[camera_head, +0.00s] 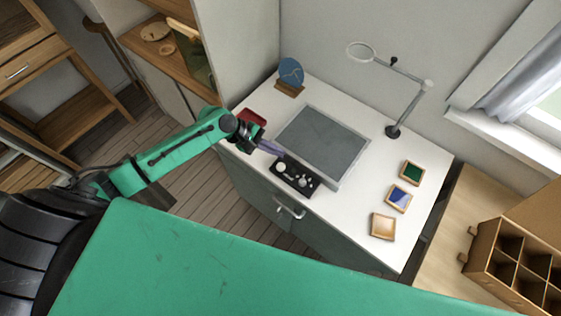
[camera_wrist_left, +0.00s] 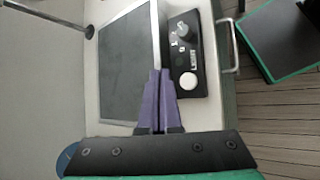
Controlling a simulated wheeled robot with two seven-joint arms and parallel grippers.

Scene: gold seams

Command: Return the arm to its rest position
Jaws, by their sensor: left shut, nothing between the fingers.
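My left arm (camera_head: 180,150) is green and reaches in from the left over the white-topped cabinet in the head view. Its gripper (camera_head: 280,153) has purple fingers and is shut and empty. It is above the left part of the worktop, close to a black panel with knobs (camera_head: 295,178). In the left wrist view the two purple fingers (camera_wrist_left: 158,75) lie together, between the grey slab (camera_wrist_left: 124,70) and the black panel (camera_wrist_left: 190,55). I cannot tell whether the fingertips touch anything. My right gripper is out of view.
On the white worktop (camera_head: 350,205) are a grey slab (camera_head: 320,143), three small framed tiles (camera_head: 398,198), a blue disc on a wooden stand (camera_head: 290,74), a red tray (camera_head: 252,115) and a magnifier lamp (camera_head: 408,106). A wooden compartment box (camera_head: 485,242) stands at right.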

